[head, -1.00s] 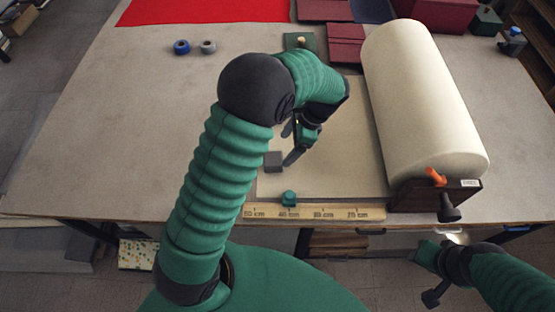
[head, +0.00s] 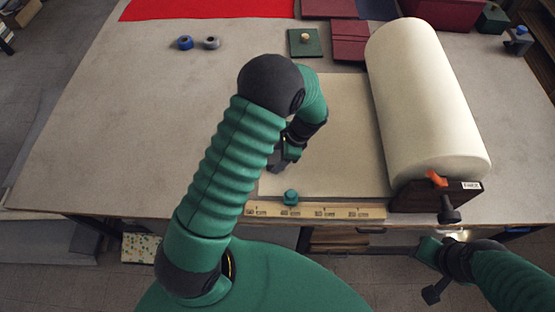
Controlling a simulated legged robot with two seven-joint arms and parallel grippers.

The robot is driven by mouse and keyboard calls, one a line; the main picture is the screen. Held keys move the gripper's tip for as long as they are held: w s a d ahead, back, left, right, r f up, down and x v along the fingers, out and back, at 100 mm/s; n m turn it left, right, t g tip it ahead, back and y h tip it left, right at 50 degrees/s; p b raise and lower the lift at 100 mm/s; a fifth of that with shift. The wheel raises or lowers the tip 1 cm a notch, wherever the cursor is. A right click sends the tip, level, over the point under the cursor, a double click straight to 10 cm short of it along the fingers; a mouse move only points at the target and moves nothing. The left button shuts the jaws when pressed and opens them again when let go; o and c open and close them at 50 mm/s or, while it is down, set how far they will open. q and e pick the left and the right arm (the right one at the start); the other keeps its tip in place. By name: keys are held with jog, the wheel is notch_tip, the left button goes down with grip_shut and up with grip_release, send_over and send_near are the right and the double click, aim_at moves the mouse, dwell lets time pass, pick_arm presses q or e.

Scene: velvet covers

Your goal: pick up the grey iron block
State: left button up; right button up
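My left gripper (head: 277,164) points down over the left edge of the cream sheet, near the table's front. Its dark fingers are small and partly behind my arm, so their opening does not show clearly. The grey iron block, a small dark grey cube in the earlier frame, does not show apart from the dark fingers now. It is hidden by or merged with them, and I cannot tell whether it is held. My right gripper (head: 431,271) is low at the right, in front of the table edge and away from the block's place; its opening is unclear.
A green knob (head: 291,197) stands just in front of the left gripper, by a wooden ruler (head: 330,211). A large cream roll (head: 425,100) fills the right. A green plate with a knob (head: 305,43) and dark red covers (head: 349,40) lie behind.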

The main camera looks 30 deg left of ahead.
pick_arm(q)
jog(key=shift+s+a, duration=0.15)
jog(key=shift+a, duration=0.3)
jog(key=c, duration=0.7)
grip_shut()
jog(key=shift+d, duration=0.15)
